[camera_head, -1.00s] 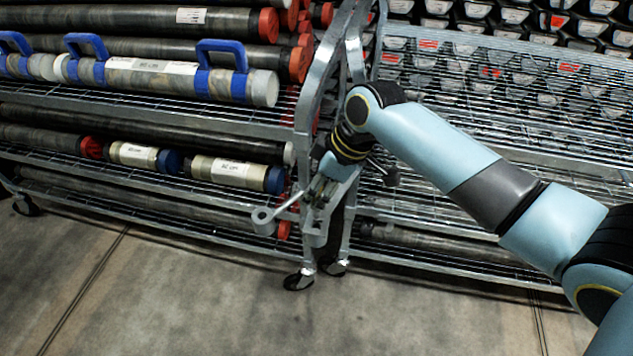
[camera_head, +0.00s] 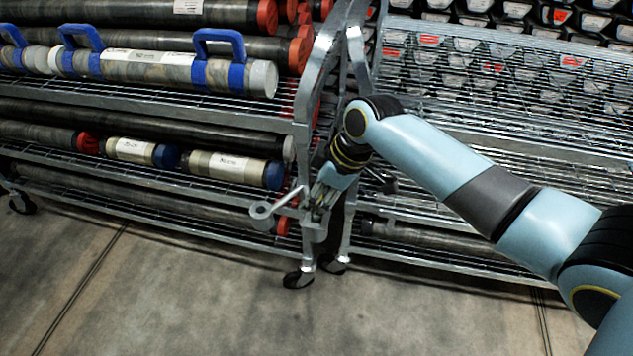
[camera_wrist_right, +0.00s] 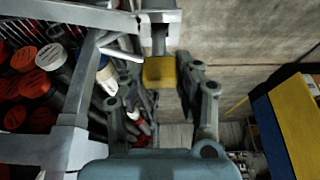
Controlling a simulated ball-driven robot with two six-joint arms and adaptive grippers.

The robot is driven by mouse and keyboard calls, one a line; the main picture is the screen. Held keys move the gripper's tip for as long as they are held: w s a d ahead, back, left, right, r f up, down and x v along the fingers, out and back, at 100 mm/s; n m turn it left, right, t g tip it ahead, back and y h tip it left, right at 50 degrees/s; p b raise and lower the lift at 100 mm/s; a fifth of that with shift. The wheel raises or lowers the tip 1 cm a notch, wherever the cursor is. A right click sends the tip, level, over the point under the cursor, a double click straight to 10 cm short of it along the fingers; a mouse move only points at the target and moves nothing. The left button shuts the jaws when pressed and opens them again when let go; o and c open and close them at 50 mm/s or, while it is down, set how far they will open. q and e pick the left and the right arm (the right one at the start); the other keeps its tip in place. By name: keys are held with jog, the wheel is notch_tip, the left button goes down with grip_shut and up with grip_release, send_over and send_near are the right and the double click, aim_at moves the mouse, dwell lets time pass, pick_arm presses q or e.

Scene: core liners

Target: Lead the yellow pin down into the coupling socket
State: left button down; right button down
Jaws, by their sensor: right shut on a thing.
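My right gripper (camera_head: 321,203) points down between the end posts of two metal racks. In the right wrist view its two fingers (camera_wrist_right: 163,100) are shut on the yellow pin (camera_wrist_right: 160,73), which shows as a yellow block with a grey bar (camera_wrist_right: 158,38) running beyond it. In the head view the fingers hide most of the pin. A grey bracket (camera_head: 314,231) sits right below the fingertips. The socket opening is hidden, and I cannot tell whether the pin touches it. My left gripper is out of view.
The left rack holds long core tubes with red and blue caps (camera_head: 273,176) and a tube with blue handles (camera_head: 262,78). The right rack (camera_head: 480,215) stands close by. Bare concrete floor (camera_head: 180,290) lies in front. A blue-and-yellow object (camera_wrist_right: 285,120) is at the wrist view's right.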

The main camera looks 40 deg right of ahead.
jog(key=shift+f+b, duration=0.5)
jog(key=shift+f, duration=0.5)
jog(key=shift+f, duration=0.1)
jog(key=c, duration=0.9)
grip_release()
jog(key=shift+o, duration=0.2)
jog(key=v, duration=1.2)
jog(key=shift+a, duration=0.1)
